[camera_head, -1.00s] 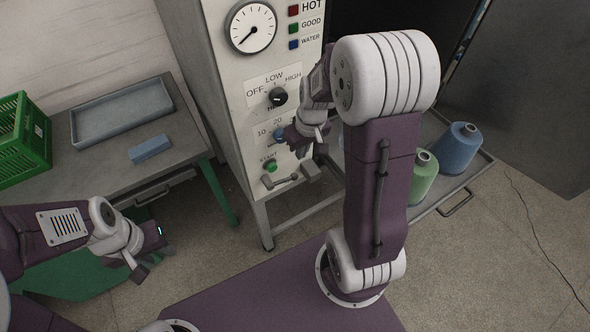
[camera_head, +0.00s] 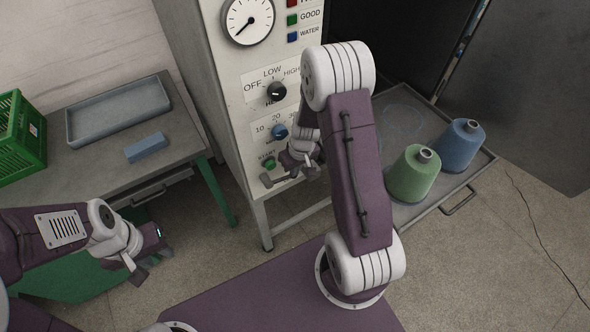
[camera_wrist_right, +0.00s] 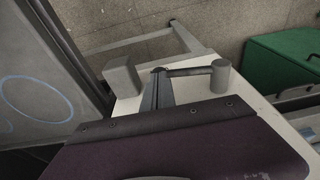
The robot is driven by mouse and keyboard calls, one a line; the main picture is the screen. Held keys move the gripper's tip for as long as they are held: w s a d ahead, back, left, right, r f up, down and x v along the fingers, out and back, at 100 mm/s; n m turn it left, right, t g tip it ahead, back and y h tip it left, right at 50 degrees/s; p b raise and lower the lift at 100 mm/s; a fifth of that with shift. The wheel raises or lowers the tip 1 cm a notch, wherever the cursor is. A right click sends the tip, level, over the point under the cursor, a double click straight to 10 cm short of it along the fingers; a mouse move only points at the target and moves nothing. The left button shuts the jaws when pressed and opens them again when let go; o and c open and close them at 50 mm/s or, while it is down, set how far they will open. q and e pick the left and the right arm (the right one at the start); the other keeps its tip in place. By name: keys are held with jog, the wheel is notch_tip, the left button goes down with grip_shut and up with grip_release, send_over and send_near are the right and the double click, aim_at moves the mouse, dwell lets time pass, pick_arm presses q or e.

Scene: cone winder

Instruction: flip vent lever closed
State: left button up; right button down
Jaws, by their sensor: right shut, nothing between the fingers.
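The vent lever (camera_wrist_right: 190,71) is a grey bar on the lower front panel of the white cabinet, below the START button. In the right wrist view it runs from a round grey pivot (camera_wrist_right: 220,76) toward my right gripper (camera_wrist_right: 158,78). The gripper is shut and empty, its fingertips at the bar's free end; I cannot tell whether they touch. In the head view the lever (camera_head: 270,182) is partly hidden by my right gripper (camera_head: 290,172). My left gripper (camera_head: 148,262) hangs at the lower left, away from the panel; its finger gap is unclear.
A grey block (camera_wrist_right: 122,76) sticks out of the panel beside the lever. Above are a green START button (camera_head: 269,163), a blue knob (camera_head: 279,131), a black knob (camera_head: 277,91) and a gauge (camera_head: 248,20). Green (camera_head: 414,173) and blue (camera_head: 460,145) cones stand on the right tray.

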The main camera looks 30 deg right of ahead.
jog(key=f+y+b, duration=0.1)
jog(key=b, duration=0.2)
jog(key=f+y+b, duration=0.1)
jog(key=b, duration=0.3)
jog(key=f+b, duration=0.2)
jog(key=b, duration=0.2)
jog(key=shift+w+d+y, duration=0.1)
jog(key=shift+d+y, duration=0.15)
jog(key=shift+y, duration=0.15)
jog(key=y+b, duration=0.1)
jog(key=f+y+b, duration=0.1)
jog(key=b, duration=0.1)
jog(key=f+y+b, duration=0.1)
jog(key=b, duration=0.1)
jog(key=shift+a+f+m+y, duration=0.1)
jog(key=shift+a+m+y, duration=0.15)
jog(key=shift+m+y, duration=0.05)
jog(key=a+f+y+b, duration=0.5)
jog(key=y, duration=0.1)
jog(key=shift+s+m+g+y, duration=0.3)
jog(key=shift+m, duration=0.1)
jog(key=shift+s+a+f, duration=0.1)
jog(key=v, duration=0.7)
jog(key=shift+d+r+p, duration=0.2)
jog(key=shift+d+p, duration=0.15)
